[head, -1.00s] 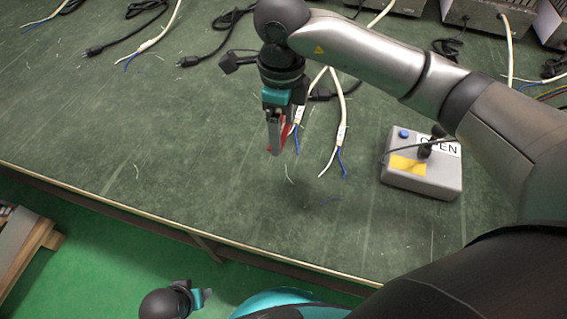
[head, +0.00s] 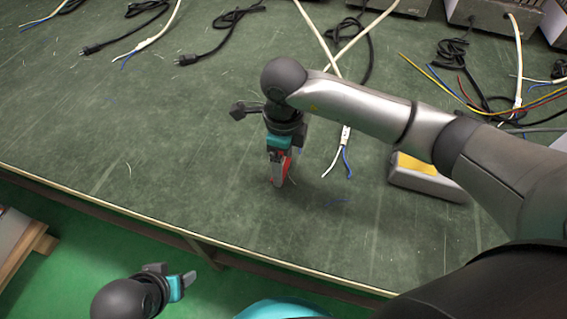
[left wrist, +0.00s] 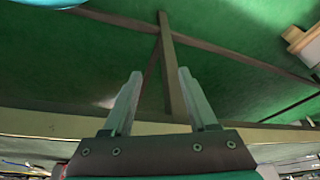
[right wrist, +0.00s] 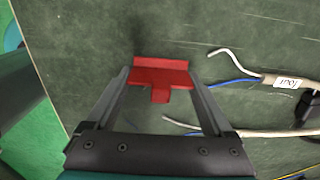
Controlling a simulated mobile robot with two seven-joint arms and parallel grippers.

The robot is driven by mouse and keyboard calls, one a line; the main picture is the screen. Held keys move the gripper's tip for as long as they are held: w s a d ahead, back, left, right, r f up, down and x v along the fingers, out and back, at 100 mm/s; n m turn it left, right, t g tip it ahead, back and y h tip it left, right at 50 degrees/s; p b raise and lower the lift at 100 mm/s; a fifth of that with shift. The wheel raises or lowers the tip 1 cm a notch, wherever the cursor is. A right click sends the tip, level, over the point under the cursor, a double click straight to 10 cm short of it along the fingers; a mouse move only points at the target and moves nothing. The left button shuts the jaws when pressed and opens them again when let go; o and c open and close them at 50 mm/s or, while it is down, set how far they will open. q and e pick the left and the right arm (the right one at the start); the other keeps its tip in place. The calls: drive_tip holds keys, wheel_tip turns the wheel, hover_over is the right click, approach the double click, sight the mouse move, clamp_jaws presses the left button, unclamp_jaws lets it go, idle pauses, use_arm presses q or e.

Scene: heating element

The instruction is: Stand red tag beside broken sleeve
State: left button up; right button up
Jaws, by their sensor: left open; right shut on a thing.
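The red tag (head: 286,165) is between the fingers of my right gripper (head: 278,180), which is shut on it above the green bench. In the right wrist view the tag (right wrist: 160,75) shows as a wide plate with a short stem between the fingertips. I cannot tell whether it touches the bench. A white cable with a labelled sleeve (head: 346,134) and bare white and blue ends lies right of the gripper; a labelled sleeve also shows in the right wrist view (right wrist: 288,82). I cannot tell whether this sleeve is broken. My left gripper (left wrist: 158,75) is open and empty, off the bench's front edge.
A grey box with a yellow patch (head: 415,165) stands at right, partly behind my arm. Black-plug cords (head: 205,50), another white cable (head: 145,42) and metal units (head: 490,15) lie toward the back. The bench (head: 130,140) is clear left of my right gripper.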

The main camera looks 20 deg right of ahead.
use_arm(q)
drive_tip(key=shift+r, duration=0.25)
use_arm(e)
drive_tip(key=shift+f, duration=0.2)
drive_tip(key=shift+f, duration=0.1)
drive_tip(key=shift+f, duration=0.1)
use_arm(q)
drive_tip(key=shift+r, duration=0.3)
use_arm(e)
drive_tip(key=o, duration=1.1)
drive_tip(key=shift+c, duration=0.2)
wheel_tip(320, 180, up, 11)
drive_tip(key=p, duration=0.4)
drive_tip(key=shift+f, duration=0.1)
use_arm(q)
drive_tip(key=s+f+g, duration=0.1)
drive_tip(key=s+f, duration=0.2)
drive_tip(key=f, duration=0.7)
drive_tip(key=shift+s+a+f+g+p, duration=0.2)
drive_tip(key=shift+s+a+g+p, duration=0.1)
drive_tip(key=shift+p, duration=0.15)
use_arm(e)
drive_tip(key=shift+r, duration=0.8)
